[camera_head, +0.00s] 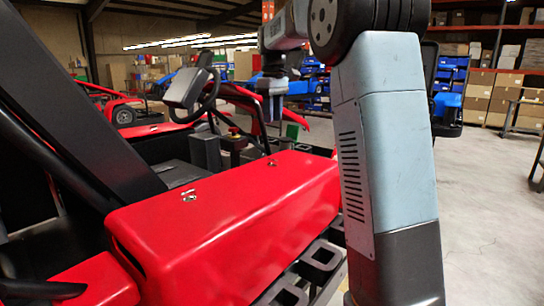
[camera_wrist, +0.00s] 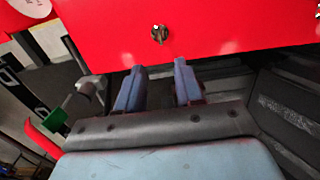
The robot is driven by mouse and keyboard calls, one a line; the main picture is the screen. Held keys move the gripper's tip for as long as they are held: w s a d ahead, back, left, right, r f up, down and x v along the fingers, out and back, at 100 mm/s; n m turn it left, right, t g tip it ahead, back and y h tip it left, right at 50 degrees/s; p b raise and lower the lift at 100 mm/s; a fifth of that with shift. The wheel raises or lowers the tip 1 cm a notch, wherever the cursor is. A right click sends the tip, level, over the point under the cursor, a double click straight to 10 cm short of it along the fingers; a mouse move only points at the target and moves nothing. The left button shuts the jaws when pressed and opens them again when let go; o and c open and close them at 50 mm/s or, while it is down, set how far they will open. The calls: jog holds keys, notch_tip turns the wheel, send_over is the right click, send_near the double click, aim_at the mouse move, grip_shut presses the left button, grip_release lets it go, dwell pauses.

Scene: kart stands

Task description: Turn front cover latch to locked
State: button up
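The red front cover (camera_head: 235,215) lies across the kart in the head view. Two small metal latches sit on its top, a near one (camera_head: 189,196) and a far one (camera_head: 271,161). In the wrist view one latch (camera_wrist: 159,34) shows as a small dark knob on the red cover (camera_wrist: 230,28), just ahead of my fingertips. My gripper (camera_wrist: 160,68) is open and empty, its two blue fingers apart. In the head view my gripper (camera_head: 272,106) hangs above the cover's far end. Another latch is cut off at the wrist view's right edge. Whether the latches are locked cannot be told.
A steering wheel (camera_head: 196,97) with a grey box stands behind the cover. A black frame bar (camera_head: 80,100) slants at the left. Black frame parts (camera_head: 322,262) line the cover's near right side. Open floor (camera_head: 485,220) lies at the right, with shelves of boxes behind.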

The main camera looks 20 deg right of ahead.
aim_at(272, 159)
notch_tip(272, 159, down, 14)
jog(key=shift+r, duration=0.1)
dwell(0.5)
jog(key=shift+c, duration=0.3)
grip_shut()
jog(key=shift+a, duration=0.25)
jog(key=shift+d, duration=0.15)
